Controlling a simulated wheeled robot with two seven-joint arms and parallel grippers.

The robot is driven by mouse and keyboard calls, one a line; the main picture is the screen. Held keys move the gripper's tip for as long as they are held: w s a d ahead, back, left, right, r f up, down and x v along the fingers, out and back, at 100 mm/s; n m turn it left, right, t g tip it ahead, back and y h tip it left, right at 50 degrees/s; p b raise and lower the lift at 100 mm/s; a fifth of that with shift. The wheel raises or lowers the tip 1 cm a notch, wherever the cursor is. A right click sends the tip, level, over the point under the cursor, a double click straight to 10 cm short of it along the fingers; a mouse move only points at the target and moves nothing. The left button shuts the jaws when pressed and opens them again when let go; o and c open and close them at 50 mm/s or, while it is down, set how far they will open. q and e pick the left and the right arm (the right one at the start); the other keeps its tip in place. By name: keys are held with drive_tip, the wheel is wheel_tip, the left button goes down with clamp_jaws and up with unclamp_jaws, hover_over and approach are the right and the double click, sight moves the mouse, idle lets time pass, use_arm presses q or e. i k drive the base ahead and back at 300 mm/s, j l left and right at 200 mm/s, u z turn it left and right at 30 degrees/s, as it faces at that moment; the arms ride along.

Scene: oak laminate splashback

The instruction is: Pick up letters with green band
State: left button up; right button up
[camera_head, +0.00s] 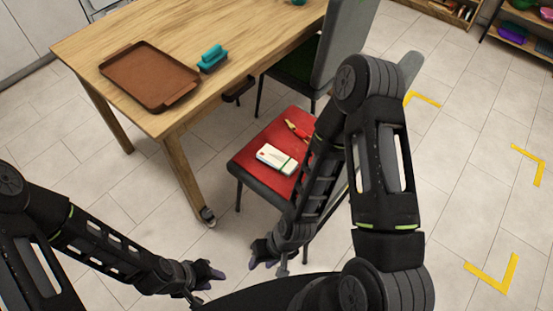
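The letters with the green band (267,156) are a small white stack lying flat on the red chair seat (252,151). A green band crosses the stack near its right end. My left gripper (208,285) is low at the bottom of the view, left of and nearer than the chair. My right gripper (267,265) is below and in front of the chair seat, apart from the letters. Both grippers look open, with spread fingertips and nothing between them. My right arm covers the right side of the chair.
A red-and-yellow item (297,130) lies behind the letters on the seat. A wooden table (220,30) stands at the left with a brown tray (150,75) and a teal object (212,58). A grey chair (345,40) is behind. Tiled floor with yellow corner marks (492,275) is clear at the right.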

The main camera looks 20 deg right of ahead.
sight(270, 156)
drive_tip(key=i+z, duration=0.1)
drive_tip(key=z, duration=1.75)
drive_tip(key=i, duration=0.45)
